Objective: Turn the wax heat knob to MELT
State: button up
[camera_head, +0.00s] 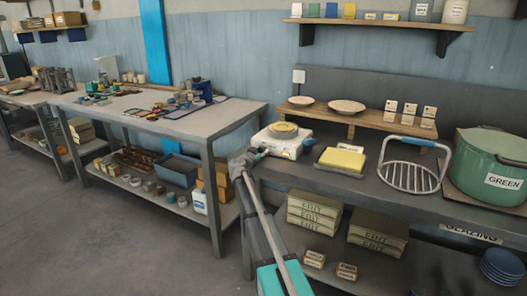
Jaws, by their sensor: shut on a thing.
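A white heater unit (291,148) stands at the left end of the dark bench, with a shallow pan of yellowish wax (284,130) on top. My gripper (261,153) is at the heater's front left side, reached by my arm from below. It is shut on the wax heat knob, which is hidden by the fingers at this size. The knob's pointer and the MELT mark cannot be made out.
A yellow sponge on a tray (342,160) lies right of the heater. Further right are a metal rack with a blue handle (410,177) and a green pot (490,168). A wooden riser (360,117) with plates stands behind. A grey worktable (170,125) is left.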

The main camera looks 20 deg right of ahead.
jog(key=shift+w+m, duration=0.1)
jog(key=shift+m, duration=0.3)
jog(key=o, duration=1.1)
jog(key=shift+o, duration=0.2)
jog(key=shift+a, duration=0.15)
jog(key=v, duration=1.2)
